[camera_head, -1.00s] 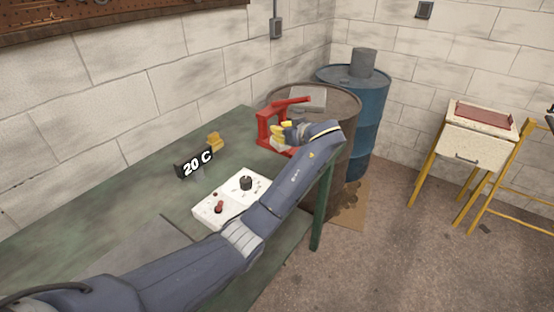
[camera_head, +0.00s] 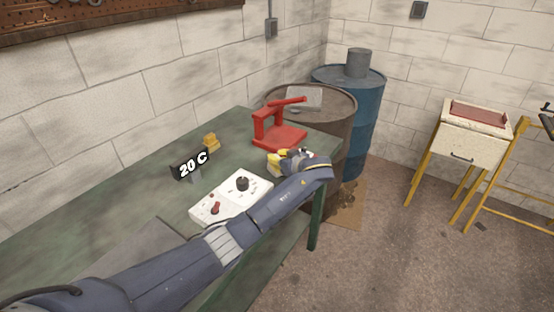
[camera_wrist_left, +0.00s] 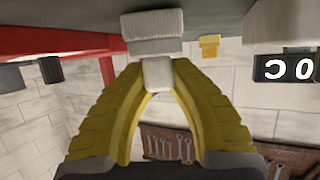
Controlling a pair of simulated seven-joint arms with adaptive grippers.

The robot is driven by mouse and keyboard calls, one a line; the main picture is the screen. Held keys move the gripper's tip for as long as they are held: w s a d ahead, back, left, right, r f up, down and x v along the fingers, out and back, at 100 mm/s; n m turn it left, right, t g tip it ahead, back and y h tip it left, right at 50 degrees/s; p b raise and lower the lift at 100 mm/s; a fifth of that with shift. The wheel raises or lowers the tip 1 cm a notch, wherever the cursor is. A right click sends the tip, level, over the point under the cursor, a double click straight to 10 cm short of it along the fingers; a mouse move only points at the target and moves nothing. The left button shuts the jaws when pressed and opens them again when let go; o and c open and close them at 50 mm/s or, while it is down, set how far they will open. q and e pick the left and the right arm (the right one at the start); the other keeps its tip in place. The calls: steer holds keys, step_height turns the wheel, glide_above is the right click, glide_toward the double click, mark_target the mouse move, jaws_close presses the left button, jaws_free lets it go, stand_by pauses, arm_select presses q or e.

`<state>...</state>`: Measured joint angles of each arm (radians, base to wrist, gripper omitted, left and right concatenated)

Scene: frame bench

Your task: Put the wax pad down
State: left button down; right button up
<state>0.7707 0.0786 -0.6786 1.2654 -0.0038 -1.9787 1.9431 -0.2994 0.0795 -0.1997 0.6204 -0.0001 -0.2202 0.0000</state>
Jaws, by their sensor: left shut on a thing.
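My left gripper (camera_head: 276,162) is at the right end of the green bench, in front of the red frame. In the left wrist view, my left gripper's yellow fingertips (camera_wrist_left: 157,80) are shut on a small white block (camera_wrist_left: 157,72). It appears to be the grip of the wax pad, whose wider grey and ridged white body (camera_wrist_left: 152,25) lies beyond the fingertips, close to the bench top. I cannot tell whether it touches the bench. The fingers hide most of the pad in the head view. My right gripper is not in view.
The red frame (camera_head: 280,136) stands just behind the gripper. A white control box (camera_head: 230,195), a 20 C sign (camera_head: 190,166) and a yellow block (camera_head: 211,142) are to the left on the green bench (camera_head: 130,200). Brown (camera_head: 335,125) and blue (camera_head: 362,110) drums stand beyond.

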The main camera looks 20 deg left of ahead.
arm_select(q)
steer(key=shift+f, duration=0.2)
steer(key=c, duration=1.2)
jaws_free()
steer(key=shift+c, duration=0.2)
steer(key=shift+r, duration=0.15)
steer(key=v, duration=1.2)
